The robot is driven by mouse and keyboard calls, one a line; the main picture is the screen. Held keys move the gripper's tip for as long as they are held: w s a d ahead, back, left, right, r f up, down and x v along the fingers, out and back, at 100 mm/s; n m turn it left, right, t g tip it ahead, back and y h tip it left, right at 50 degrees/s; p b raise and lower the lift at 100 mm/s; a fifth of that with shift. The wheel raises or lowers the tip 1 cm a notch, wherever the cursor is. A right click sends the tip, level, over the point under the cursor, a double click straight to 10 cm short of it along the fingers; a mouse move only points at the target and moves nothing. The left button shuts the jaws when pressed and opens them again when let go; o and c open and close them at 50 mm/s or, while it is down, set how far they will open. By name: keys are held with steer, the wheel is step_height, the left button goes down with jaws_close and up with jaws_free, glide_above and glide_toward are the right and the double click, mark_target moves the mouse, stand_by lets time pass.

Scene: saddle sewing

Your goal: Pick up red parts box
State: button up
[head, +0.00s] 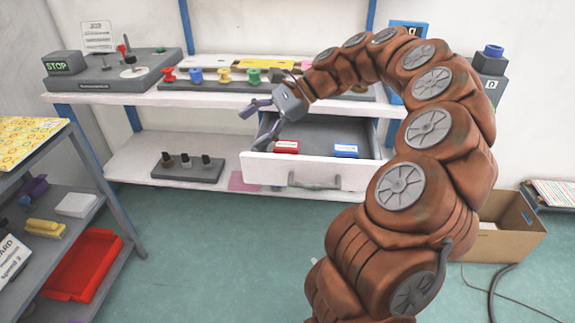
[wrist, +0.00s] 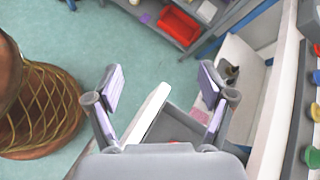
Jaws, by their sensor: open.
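The red parts box (head: 286,147) lies in the open drawer (head: 317,169), near its left side. A blue box (head: 345,151) lies to its right in the same drawer. My gripper (head: 255,124) is open and empty, above the drawer's left side and apart from the red box. In the wrist view, my open gripper (wrist: 160,85) has its fingers spread over the drawer front (wrist: 148,112). Only a sliver of red (wrist: 172,141) shows there, mostly hidden by the gripper body.
A shelf (head: 140,99) with colored spools and a STOP panel (head: 65,63) stands above the drawer. A cart at left holds a red tray (head: 83,265). A cardboard box (head: 510,232) stands at right. The green floor before the drawer is clear at left.

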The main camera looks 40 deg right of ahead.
mark_target(288, 145)
steer(key=d+f+m+t+b, duration=0.1)
steer(key=d+f+m, duration=0.1)
steer(key=d, duration=0.4)
steer(key=d+f+m+t+b, duration=0.2)
steer(key=d+f+m, duration=0.1)
steer(key=d+f, duration=0.2)
steer(key=w+d+f+m+t+b, duration=0.1)
steer(key=d+f+m, duration=0.2)
steer(key=d, duration=0.3)
steer(key=shift+d+f+t, duration=0.35)
steer(key=shift+f+t, duration=0.05)
steer(key=shift+w+f+m+b, duration=0.1)
steer(key=shift+f+m+b, duration=0.05)
steer(key=shift+m+b, duration=0.15)
steer(key=shift+x, duration=0.9)
steer(key=shift+w+d+b+x, duration=0.15)
steer(key=shift+b+x, duration=0.3)
steer(key=shift+x, duration=0.95)
steer(key=shift+w+d+b+x, duration=0.1)
steer(key=shift+b+x, duration=0.3)
steer(key=shift+x, duration=0.95)
steer(key=shift+f, duration=0.1)
steer(key=shift+c, duration=0.4)
steer(key=c, duration=1.2)
